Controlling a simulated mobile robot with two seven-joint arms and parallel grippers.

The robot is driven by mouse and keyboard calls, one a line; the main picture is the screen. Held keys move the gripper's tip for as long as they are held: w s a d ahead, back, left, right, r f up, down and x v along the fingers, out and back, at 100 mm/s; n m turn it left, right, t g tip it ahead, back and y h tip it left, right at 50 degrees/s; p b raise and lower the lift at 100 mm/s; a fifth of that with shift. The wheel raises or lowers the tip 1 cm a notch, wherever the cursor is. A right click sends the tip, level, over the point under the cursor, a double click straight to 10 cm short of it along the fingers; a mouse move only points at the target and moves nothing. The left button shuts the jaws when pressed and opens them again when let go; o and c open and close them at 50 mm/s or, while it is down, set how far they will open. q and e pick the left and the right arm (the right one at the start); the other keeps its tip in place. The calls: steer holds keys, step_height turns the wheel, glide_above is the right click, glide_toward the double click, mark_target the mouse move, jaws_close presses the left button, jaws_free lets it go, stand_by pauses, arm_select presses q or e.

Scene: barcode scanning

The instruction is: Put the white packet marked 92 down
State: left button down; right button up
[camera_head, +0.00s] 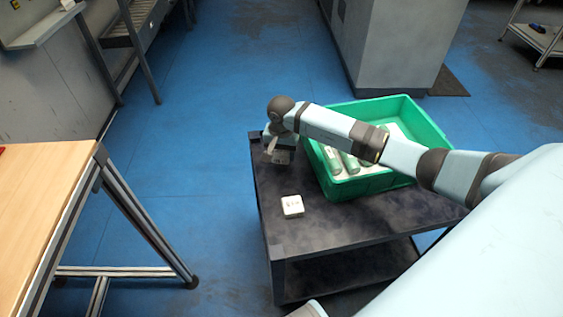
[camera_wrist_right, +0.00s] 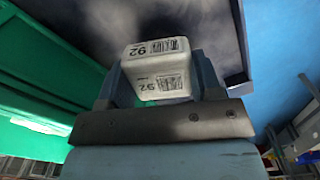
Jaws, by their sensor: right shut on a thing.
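The white packet marked 92 (camera_wrist_right: 157,66) is between the fingers of my right gripper (camera_wrist_right: 160,85) in the wrist view, its printed 92 and barcode facing the camera. In the head view my right gripper (camera_head: 279,154) is low over the far left corner of the dark table (camera_head: 330,228); the packet is hardly visible there. I cannot tell whether the packet touches the table top. My left gripper is in neither view.
Another small white packet (camera_head: 292,206) lies on the table, nearer the front. A green crate (camera_head: 350,187) with several pale green items stands to the right, partly under my right arm. A wooden-topped bench (camera_head: 40,200) is at the left, with blue floor between.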

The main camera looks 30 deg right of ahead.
mark_target(281, 167)
step_height(281, 167, down, 4)
steer(key=shift+r+b, duration=0.2)
steer(key=shift+b, duration=0.1)
steer(key=shift+f, duration=0.45)
steer(key=o, duration=1)
